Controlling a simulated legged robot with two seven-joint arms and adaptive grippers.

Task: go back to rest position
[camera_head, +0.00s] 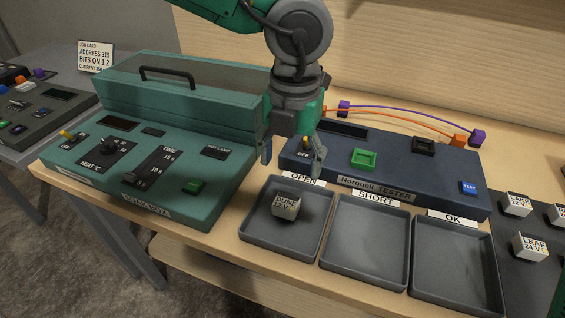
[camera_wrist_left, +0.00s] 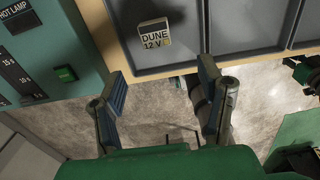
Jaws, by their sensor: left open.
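My left gripper (camera_head: 292,157) hangs from its arm at the upper middle of the head view, between the green console and the tester. Its fingers are apart with nothing between them. In the left wrist view its two fingers (camera_wrist_left: 163,85) are spread over the floor in front of the table edge. A white cube marked DUNE 12 V (camera_head: 286,206) lies in the OPEN tray (camera_head: 262,245), clear of the fingers. The cube also shows in the left wrist view (camera_wrist_left: 155,36). My right gripper cannot be made out.
The green console (camera_head: 190,80) with a handled lid stands left. The blue Norquell tester (camera_head: 400,178) stands behind the trays. The SHORT tray (camera_head: 365,240) and OK tray (camera_head: 455,265) are empty. More white cubes (camera_head: 530,246) sit at right. Cables arch behind the tester.

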